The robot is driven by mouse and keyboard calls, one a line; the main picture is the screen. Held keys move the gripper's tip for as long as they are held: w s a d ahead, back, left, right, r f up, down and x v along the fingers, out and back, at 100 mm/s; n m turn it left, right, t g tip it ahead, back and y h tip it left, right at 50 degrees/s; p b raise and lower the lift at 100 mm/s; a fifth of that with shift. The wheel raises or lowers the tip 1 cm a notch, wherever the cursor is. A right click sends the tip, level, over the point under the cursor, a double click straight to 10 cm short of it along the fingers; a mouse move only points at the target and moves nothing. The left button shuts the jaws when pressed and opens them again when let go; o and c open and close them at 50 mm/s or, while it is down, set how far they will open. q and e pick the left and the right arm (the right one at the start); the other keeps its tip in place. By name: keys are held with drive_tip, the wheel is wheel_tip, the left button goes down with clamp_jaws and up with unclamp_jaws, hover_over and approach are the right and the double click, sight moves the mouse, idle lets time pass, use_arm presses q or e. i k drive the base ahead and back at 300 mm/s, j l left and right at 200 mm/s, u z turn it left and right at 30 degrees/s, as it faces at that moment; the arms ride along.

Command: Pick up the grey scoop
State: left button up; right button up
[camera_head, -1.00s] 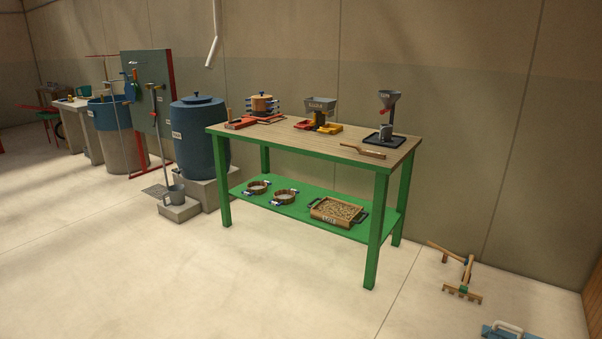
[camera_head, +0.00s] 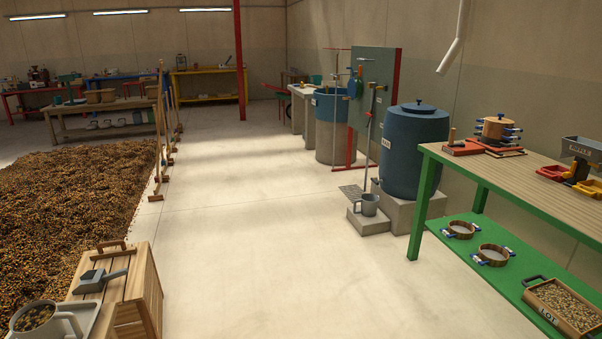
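A grey scoop (camera_head: 97,281) lies on top of a slatted wooden crate (camera_head: 147,290) at the lower left. Its handle points right, and it lies near a wooden handle bar on the crate's top. Neither of my grippers is in view.
A large bed of coffee cherries (camera_head: 75,195) spreads behind the crate. A green table (camera_head: 465,178) stands at the right. The pale floor (camera_head: 250,240) between is clear.

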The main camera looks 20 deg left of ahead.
sight(94, 280)
drive_tip(key=i+j+u, duration=0.15)
drive_tip(key=i+u, duration=0.6)
drive_tip(key=i, duration=0.15)
drive_tip(key=i+l+u, duration=0.1)
drive_tip(key=i+u, duration=0.6)
drive_tip(key=i, duration=0.25)
drive_tip(key=i+l+u, duration=0.25)
drive_tip(key=i, duration=0.3)
